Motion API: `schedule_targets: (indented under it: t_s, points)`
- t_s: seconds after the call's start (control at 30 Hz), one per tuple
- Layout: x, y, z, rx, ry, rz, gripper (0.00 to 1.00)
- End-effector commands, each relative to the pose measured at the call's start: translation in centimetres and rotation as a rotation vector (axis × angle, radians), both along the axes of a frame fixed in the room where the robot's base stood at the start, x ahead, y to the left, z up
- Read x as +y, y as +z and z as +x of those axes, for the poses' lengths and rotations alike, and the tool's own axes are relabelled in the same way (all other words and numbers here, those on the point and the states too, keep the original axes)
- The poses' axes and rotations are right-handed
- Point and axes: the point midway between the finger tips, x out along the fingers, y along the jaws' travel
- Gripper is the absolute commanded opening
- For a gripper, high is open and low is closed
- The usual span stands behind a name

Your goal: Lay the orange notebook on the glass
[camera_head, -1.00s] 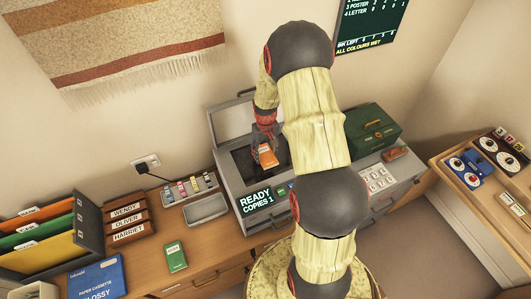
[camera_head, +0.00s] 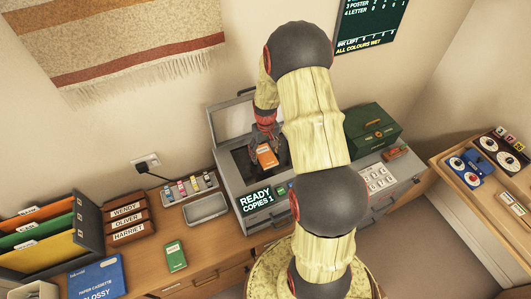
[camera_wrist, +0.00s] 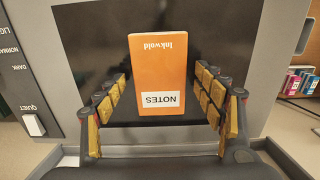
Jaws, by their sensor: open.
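The orange notebook (camera_head: 267,157), with a white "NOTES" label, lies on the dark glass (camera_head: 243,164) of the grey copier. In the wrist view, the notebook (camera_wrist: 158,68) rests face up within the black glass (camera_wrist: 85,60), its label end nearest my gripper. My gripper (camera_head: 265,138) is above the glass, just behind the notebook in the head view. In the wrist view, my gripper's (camera_wrist: 163,115) padded fingers are spread wide, one on each side of the notebook's near end, with visible gaps. Nothing is held.
The copier lid (camera_head: 235,117) stands raised behind the glass. The copier display (camera_head: 257,199) reads "READY COPIES 1". A green box (camera_head: 372,130) is to the right, and a grey tray (camera_head: 206,209) and a green notebook (camera_head: 175,256) are to the left.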

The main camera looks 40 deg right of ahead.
Motion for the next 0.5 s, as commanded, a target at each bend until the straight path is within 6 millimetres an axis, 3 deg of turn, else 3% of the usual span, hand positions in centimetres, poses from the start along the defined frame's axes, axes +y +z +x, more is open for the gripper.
schedule_targets:
  t_s: [0.17, 0.5]
  points:
    - [-0.1, 1.2, 0.1, -0.004, 0.000, -0.002, 0.69]
    - [0.0, 7.8, 0.1, -0.004, 0.000, -0.002, 0.69]
